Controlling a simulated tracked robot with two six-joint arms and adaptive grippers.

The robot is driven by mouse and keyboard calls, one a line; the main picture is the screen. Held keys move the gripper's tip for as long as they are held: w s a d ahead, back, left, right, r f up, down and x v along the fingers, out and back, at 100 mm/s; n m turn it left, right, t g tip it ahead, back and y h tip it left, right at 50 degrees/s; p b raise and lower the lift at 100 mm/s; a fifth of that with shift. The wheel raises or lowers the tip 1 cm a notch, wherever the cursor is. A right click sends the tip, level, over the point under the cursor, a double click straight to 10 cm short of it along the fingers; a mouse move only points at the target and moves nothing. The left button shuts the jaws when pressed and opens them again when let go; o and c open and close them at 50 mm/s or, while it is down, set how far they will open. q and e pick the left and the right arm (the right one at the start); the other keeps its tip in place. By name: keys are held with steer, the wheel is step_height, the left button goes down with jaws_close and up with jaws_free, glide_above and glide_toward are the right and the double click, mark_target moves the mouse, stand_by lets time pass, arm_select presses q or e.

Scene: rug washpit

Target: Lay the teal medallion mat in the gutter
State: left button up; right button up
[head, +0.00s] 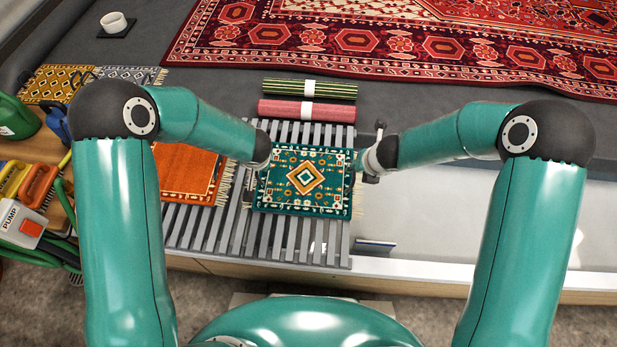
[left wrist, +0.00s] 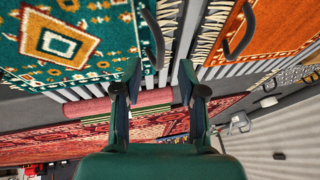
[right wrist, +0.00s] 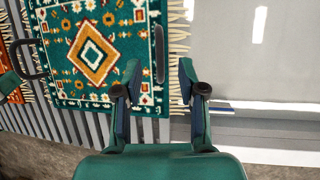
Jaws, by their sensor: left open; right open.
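The teal medallion mat (head: 303,205) lies flat on the grey slatted rack (head: 333,250), with an orange and cream diamond and fringed ends. It also shows in the left wrist view (left wrist: 85,30) and the right wrist view (right wrist: 75,85). A dark handle (right wrist: 160,55) stands along its right edge, another (left wrist: 151,38) along its left. My left gripper (left wrist: 158,72) is open and empty by the left edge. My right gripper (right wrist: 158,72) is open and empty by the right edge. A pale trough (head: 450,210), perhaps the gutter, lies right of the rack.
An orange mat (head: 180,172) lies left on the rack. Two rolled mats (head: 308,110) lie behind it. A large red rug (head: 440,45) covers the back floor. A pump box (head: 20,222), brushes and a green can (head: 15,118) stand at left. The trough looks clear.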

arm_select(q)
steer(key=x, duration=0.5)
steer(key=shift+w+f, duration=0.2)
steer(key=shift+f, duration=0.2)
arm_select(e)
steer(key=x, duration=0.5)
steer(key=shift+w+f, duration=0.2)
steer(key=shift+f, duration=0.2)
arm_select(q)
jaws_close()
arm_select(e)
jaws_close()
